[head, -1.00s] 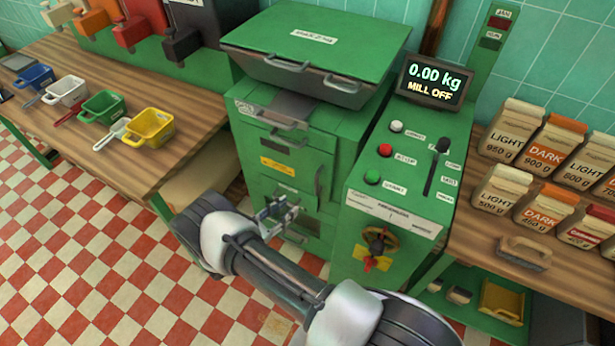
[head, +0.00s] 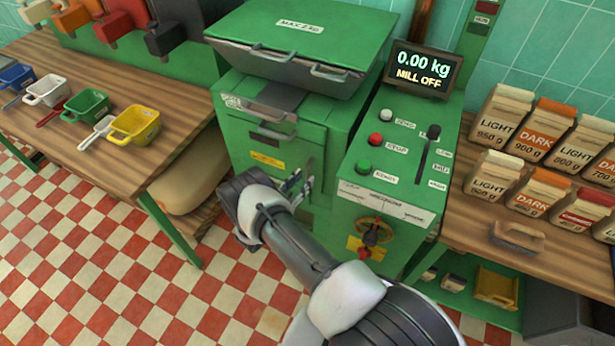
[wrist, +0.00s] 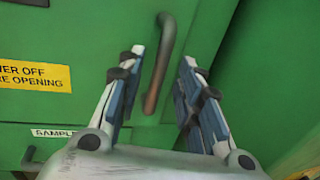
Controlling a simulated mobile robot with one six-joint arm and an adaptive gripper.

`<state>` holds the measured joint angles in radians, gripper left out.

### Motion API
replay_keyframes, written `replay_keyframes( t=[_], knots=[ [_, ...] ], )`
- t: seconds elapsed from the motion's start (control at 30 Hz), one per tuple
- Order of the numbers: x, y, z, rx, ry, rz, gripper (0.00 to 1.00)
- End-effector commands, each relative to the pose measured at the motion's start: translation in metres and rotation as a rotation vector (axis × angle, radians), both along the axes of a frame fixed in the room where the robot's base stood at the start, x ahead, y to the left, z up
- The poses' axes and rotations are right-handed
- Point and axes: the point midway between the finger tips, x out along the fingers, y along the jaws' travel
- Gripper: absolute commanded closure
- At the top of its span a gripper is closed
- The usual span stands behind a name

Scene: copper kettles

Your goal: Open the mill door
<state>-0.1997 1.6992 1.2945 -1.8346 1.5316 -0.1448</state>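The green mill door (head: 240,140) is on the front of the mill, below the hopper, and looks closed. Its yellow label (wrist: 35,77), partly cut off, reads "...ER OFF ...RE OPENING". The door's upright bar handle (wrist: 160,65) is near its right edge. My gripper (head: 293,184) is in front of the door's right side. In the wrist view my gripper (wrist: 162,75) is open, with one finger on each side of the handle's lower part. Gaps show between handle and fingers. My wrist hides the mill's lower front in the head view. The display (head: 423,68) reads MILL OFF.
The control cabinet (head: 390,190) with buttons, a lever and a rotary switch (head: 372,232) stands close on the right. A counter with coloured scoops (head: 135,123) is left. Coffee bags (head: 500,118) stand on the right counter. Tiled floor lies open at front left.

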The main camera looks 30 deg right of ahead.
Motion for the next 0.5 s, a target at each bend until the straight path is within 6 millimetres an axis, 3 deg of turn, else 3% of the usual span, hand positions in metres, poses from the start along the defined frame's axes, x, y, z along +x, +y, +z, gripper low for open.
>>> replay_keyframes(
  t=[0.2,0.5],
  knots=[
    [0.012,-0.025,0.0,-0.001,0.0,-0.001,0.67],
    [0.015,-0.031,0.0,0.0,0.0,0.0,0.67]
  ],
)
